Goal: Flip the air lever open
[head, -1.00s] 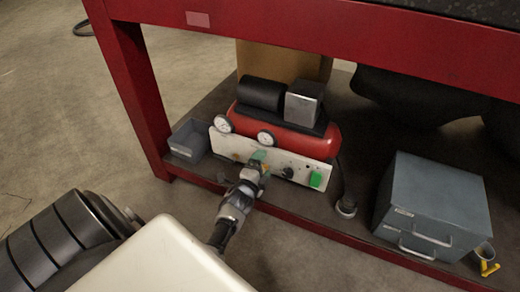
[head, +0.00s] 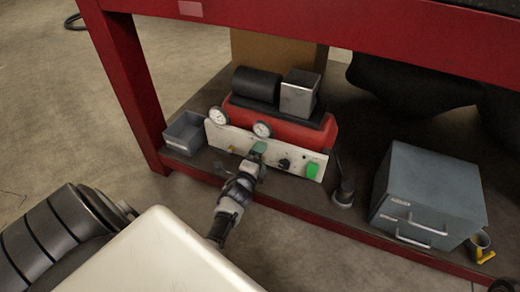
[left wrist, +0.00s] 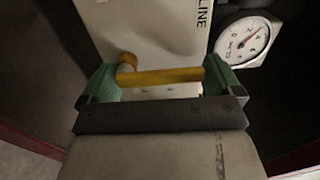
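The air lever (left wrist: 165,77) is a yellow bar with a round knob-like end at its left in the left wrist view. It lies sideways across the picture, in front of the pale panel. My left gripper (left wrist: 160,80) has its two green fingertips wide apart, with the lever between them, close to both. Whether either finger touches it I cannot tell. In the head view my left gripper (head: 257,151) is at the front of the white panel (head: 221,136) of the red compressor (head: 322,136), and mostly hides the lever. My right gripper is not in view.
A dial gauge (left wrist: 247,42) is close beside the right fingertip. The panel also has a black knob (head: 284,163) and green switch (head: 312,169). A grey bin (head: 184,133) stands left, a grey toolbox (head: 432,196) right. The red table beam (head: 300,36) runs overhead.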

